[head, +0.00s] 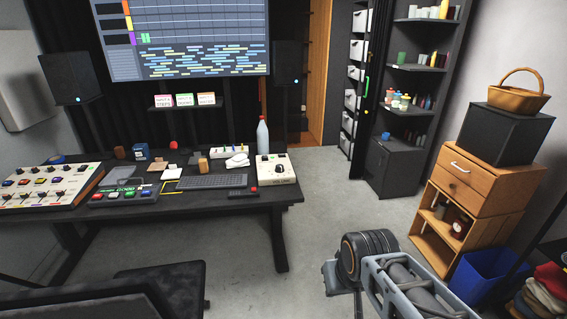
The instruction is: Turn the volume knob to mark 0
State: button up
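A cream box (284,178) stands at the right end of the dark desk and has a dark round knob (277,159) on its top. It looks like the volume control, but its marks and pointer are too small to read. A small red spot shows on the desk by the box's front left corner. Part of my arm shows at the lower right, well apart from the desk and the box. No fingertips of my gripper show in this view.
The dark desk (215,212) also holds a cream mixer panel (48,187), a keyboard (212,182) and a clear bottle (262,136) behind the box. A dark chair (165,283) stands in front. Grey floor (335,190) is clear right of the desk. A wooden cabinet (480,184) stands at the right.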

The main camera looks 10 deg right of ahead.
aim_at(279, 168)
jog(key=u, duration=0.05)
jog(key=i, duration=2.45)
jog(key=u, duration=0.4)
